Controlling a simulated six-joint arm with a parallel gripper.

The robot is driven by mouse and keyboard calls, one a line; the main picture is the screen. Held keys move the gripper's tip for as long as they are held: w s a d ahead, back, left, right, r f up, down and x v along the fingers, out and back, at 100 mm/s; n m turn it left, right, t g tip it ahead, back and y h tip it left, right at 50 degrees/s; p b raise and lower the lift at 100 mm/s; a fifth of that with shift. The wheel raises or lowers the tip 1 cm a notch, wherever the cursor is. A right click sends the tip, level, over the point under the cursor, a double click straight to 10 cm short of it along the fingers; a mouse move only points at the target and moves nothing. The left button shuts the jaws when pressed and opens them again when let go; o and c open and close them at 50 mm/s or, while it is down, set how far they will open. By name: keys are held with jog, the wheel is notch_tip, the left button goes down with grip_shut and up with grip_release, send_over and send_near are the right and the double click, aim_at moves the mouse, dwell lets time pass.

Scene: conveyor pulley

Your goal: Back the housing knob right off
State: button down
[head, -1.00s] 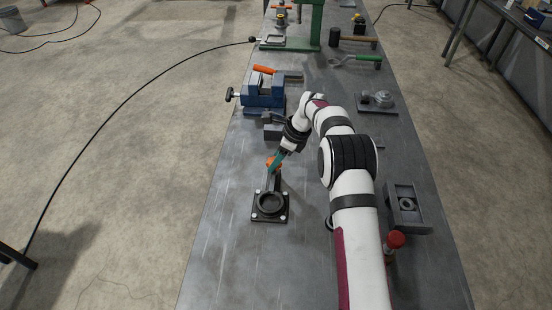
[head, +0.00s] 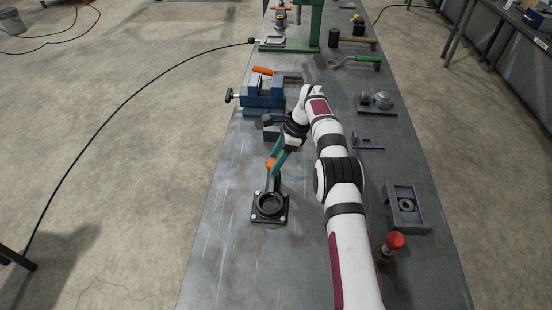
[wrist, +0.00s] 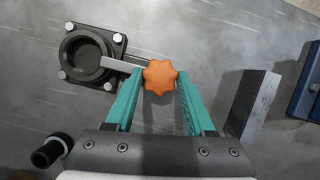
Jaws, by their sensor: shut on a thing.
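The orange star-shaped housing knob (wrist: 160,76) sits between the teal fingers of my gripper (wrist: 160,82) in the wrist view. The fingers are shut on its sides. In the head view the knob (head: 270,165) shows at the fingertips, beyond the housing. The black housing (head: 270,206) has a square flange with bolts at its corners and a round open bore. It also shows at the upper left of the wrist view (wrist: 88,57). A narrow grey bar runs from the housing toward the knob. The knob's underside and any thread are hidden, so I cannot tell how it is seated.
A blue vise (head: 263,94) and a dark block stand behind my gripper. A grey bracket (head: 367,141), a grey bearing block (head: 406,206) and a red-topped tool (head: 394,243) lie to the right of my arm. The table left of the housing is clear.

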jog(key=shift+f, duration=0.1)
jog(key=shift+c, duration=1.3)
grip_release()
jog(key=v, duration=0.7)
jog(key=shift+r, duration=0.35)
jog(key=shift+d, duration=0.1)
